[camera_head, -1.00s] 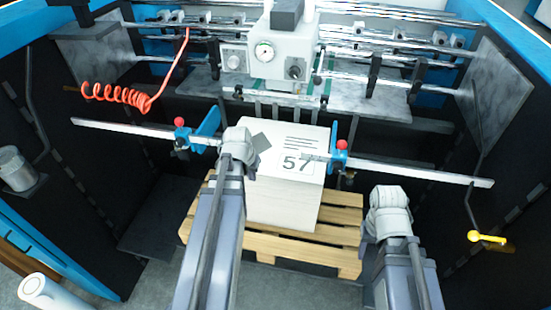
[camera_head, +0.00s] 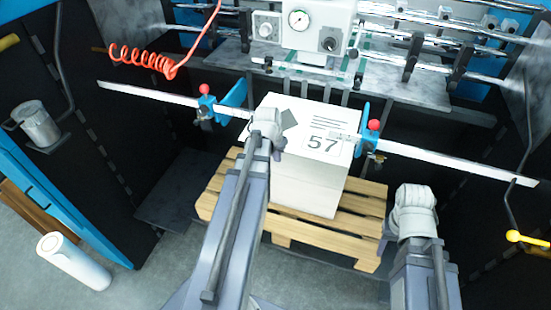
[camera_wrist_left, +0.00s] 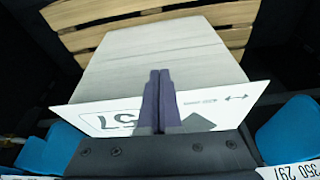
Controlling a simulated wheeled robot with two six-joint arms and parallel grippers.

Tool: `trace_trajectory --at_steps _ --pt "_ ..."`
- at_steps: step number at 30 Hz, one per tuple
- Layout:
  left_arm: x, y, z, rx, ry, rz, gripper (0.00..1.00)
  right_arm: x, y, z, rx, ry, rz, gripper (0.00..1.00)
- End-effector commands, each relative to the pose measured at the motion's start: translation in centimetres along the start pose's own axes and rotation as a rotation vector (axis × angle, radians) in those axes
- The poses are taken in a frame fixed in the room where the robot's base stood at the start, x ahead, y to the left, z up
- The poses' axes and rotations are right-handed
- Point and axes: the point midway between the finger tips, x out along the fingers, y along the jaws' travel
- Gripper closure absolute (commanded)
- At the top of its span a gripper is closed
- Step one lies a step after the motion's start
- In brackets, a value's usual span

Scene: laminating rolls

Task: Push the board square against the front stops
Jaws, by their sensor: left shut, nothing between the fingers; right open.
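The white board (camera_head: 325,124) printed "57" lies on top of a pale stack (camera_head: 305,185), between two blue side guides. Dark upright fingers, which look like the front stops (camera_head: 290,88), stand at its far edge; whether it touches them I cannot tell. My left gripper (camera_wrist_left: 160,80) is shut and empty. In the wrist view its fingertips cross the board's edge (camera_wrist_left: 95,120) and overlap the stack's side; contact is unclear. In the head view my left wrist hides the board's left part. My right gripper (camera_head: 415,205) is right of the stack, away from the board; its fingers are hidden.
The stack stands on a wooden pallet (camera_head: 235,200). A metal scale bar (camera_head: 455,165) carries the left guide (camera_head: 232,92) and right guide (camera_head: 364,122), with red knobs. The machine head with a gauge (camera_head: 300,20) is beyond. A white roll (camera_head: 75,260) stands at the lower left.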

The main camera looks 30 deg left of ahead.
Motion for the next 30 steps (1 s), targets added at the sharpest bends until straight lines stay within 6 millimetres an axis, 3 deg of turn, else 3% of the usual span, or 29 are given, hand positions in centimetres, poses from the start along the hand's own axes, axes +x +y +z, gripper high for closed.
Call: trace_trajectory --at_steps 1,6,9,12,25,30 --pt "1.5 0.0 0.1 0.0 0.0 0.0 1.0 1.5 -0.1 -0.1 -0.001 0.0 0.0 0.5" --pt "4.0 0.0 0.1 0.001 0.0 0.0 1.0 3.8 -0.4 -0.2 0.0 0.0 0.0 0.5" --pt "3.8 -0.1 -2.3 0.001 0.0 0.0 1.0 3.0 -0.3 -0.2 0.0 0.0 0.0 0.5" --pt "4.1 0.0 -3.4 0.0 0.0 0.0 1.0 3.0 -0.3 -0.2 0.0 0.0 0.0 0.5" --pt "4.3 0.0 -3.9 0.0 0.0 0.0 1.0 3.0 -0.3 -0.2 0.001 0.0 0.0 0.5" --pt "4.9 -0.1 -5.8 0.001 0.0 0.0 1.0 3.0 -0.3 -0.2 0.0 0.0 0.0 0.5"
